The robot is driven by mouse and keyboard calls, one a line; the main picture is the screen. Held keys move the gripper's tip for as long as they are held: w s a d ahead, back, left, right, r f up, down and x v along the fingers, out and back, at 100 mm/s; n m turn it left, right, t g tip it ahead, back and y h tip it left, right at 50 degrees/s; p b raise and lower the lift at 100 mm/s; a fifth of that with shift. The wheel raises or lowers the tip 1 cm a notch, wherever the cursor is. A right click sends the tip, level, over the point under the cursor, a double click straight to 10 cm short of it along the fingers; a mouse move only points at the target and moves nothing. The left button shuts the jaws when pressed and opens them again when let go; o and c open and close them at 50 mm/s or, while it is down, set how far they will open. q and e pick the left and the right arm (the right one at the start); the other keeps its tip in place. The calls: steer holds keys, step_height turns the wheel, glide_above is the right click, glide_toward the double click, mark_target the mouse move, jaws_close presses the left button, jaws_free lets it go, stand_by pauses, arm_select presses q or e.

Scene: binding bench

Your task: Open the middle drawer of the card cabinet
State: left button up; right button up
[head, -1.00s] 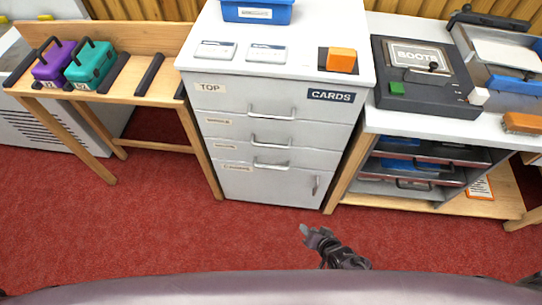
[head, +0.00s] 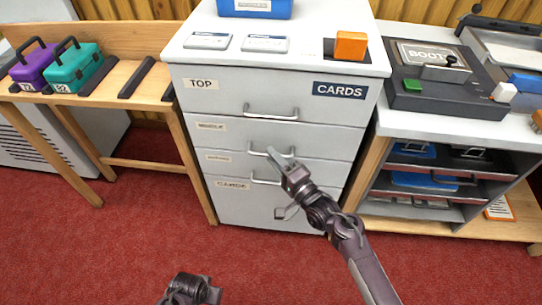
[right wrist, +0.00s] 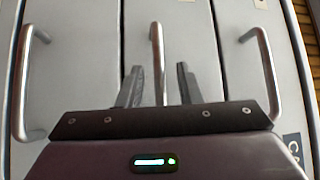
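The grey card cabinet (head: 190,108) stands in the middle of the head view, and its drawers look closed. The middle drawer (head: 330,144) is the second one down, with a metal bar handle (head: 257,152). My right gripper (head: 280,155) is at that handle. In the right wrist view the open fingers (right wrist: 158,85) lie one on each side of the middle handle (right wrist: 156,45), with gaps visible between fingers and bar. Part of my left arm's dark end (head: 190,290) shows at the bottom edge; its fingers cannot be made out.
The top drawer handle (head: 271,114) is just above and the handle of the drawer below (head: 264,181) is close beneath. A wooden bench (head: 140,108) stands to the left, and a shelf unit (head: 450,125) to the right. Red floor in front is clear.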

steer(key=shift+x, duration=0.8)
jaws_close()
